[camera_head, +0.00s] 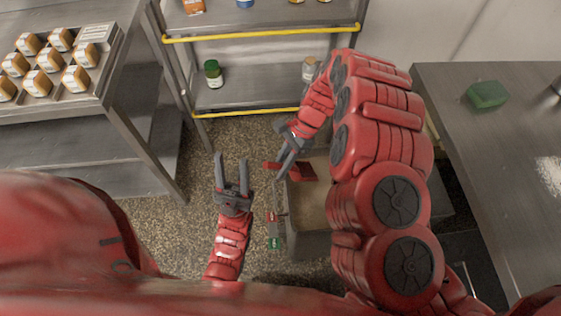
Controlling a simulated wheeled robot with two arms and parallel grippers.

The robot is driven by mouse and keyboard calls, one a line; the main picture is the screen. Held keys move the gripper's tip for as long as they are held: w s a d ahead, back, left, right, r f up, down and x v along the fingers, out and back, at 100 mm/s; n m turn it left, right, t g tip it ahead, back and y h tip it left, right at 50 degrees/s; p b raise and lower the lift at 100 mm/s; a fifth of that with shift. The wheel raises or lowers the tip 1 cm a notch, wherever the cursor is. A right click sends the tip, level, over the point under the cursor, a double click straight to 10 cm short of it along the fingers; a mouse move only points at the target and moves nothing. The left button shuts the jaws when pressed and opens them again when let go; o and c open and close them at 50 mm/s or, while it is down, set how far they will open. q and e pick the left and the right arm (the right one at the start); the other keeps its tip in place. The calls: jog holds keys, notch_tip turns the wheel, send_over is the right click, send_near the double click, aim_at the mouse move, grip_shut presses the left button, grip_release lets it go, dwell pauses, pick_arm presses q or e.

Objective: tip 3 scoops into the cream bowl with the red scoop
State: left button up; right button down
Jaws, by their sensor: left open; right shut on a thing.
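The red scoop (304,172) is over the far end of a grey bin (300,245). The bin holds a tan, powdery content (312,205). My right gripper (282,172) is shut on the scoop, at its handle side. Whether the scoop holds anything is too small to tell. My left gripper (231,160) is open and empty, left of the bin above the floor. My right arm hides the bin's right part. I cannot make out a cream bowl in this view.
A steel rack (250,85) with yellow rails and a green-lidded jar (213,74) stands behind. A steel counter (480,135) with a green sponge (487,94) is at right.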

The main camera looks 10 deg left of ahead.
aim_at(292, 175)
jog(key=shift+f+b, duration=0.7)
jog(key=shift+y, duration=0.3)
jog(key=f+b, duration=0.2)
jog(key=w+d+f+b, duration=0.1)
jog(key=f+b, duration=0.2)
jog(key=d+f+b, duration=0.1)
jog(key=f+b, duration=0.2)
jog(key=shift+w+f, duration=0.15)
jog(key=w+d+f+t+h+b, duration=0.1)
jog(key=w+d+f+h+b, duration=0.15)
jog(key=d+f, duration=0.35)
jog(key=a+r+h+p, duration=0.1)
jog(key=r+p, duration=0.1)
jog(key=p, duration=0.4)
jog(key=s+a+r+t+p, duration=0.1)
jog(key=a+r+p, duration=0.1)
jog(key=p, duration=0.4)
jog(key=s+a+r+t+h+p, duration=0.1)
jog(key=a+r+p, duration=0.1)
jog(key=p, duration=0.4)
jog(key=shift+a+r+m+h, duration=0.1)
jog(key=shift+r+m+h, duration=0.3)
jog(key=shift+r, duration=0.3)
jog(key=shift+s+a+r+p, duration=0.2)
jog(key=shift+a+r+p, duration=0.1)
jog(key=shift+r+p, duration=0.25)
jog(key=shift+s+a+r+p, duration=0.25)
jog(key=shift+r+p, duration=0.1)
jog(key=shift+p, duration=0.4)
jog(key=shift+w, duration=0.1)
